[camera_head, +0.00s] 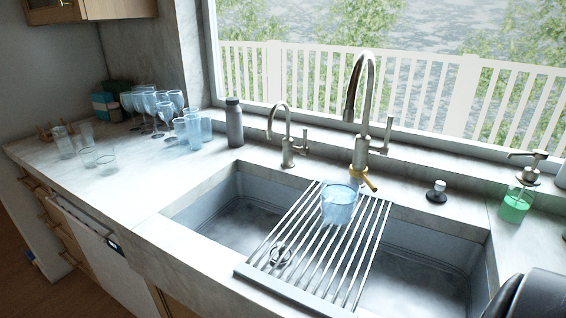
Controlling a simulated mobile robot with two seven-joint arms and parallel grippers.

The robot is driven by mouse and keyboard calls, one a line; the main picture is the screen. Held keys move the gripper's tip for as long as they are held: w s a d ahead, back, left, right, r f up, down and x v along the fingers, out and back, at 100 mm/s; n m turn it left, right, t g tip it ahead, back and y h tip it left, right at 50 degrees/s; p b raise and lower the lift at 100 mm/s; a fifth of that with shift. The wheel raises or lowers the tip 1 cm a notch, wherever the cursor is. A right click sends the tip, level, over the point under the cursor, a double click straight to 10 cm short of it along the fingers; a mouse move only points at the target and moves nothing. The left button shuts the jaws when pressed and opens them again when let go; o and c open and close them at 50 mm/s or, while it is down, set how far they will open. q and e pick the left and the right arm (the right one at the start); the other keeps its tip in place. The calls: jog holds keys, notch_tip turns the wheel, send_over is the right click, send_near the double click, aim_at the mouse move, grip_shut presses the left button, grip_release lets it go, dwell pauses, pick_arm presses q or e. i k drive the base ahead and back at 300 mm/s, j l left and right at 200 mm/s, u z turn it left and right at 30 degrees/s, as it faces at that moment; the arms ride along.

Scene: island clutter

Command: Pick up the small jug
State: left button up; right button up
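A small, see-through blue jug-like vessel (338,204) stands on the slatted metal drying rack (300,250) laid across the sink, just in front of the tall faucet. No handle or spout can be made out clearly on it. It is the likeliest small jug in view. Neither of my grippers is in view.
Several glasses (192,128) and a grey bottle (234,122) stand on the left counter. Behind the vessel are the tall faucet (368,90) and a yellow piece (361,180). A green soap dispenser (517,200) and a dark rounded object (540,296) are at right.

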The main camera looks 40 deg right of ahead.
aim_at(340, 193)
jog(key=z, duration=1.65)
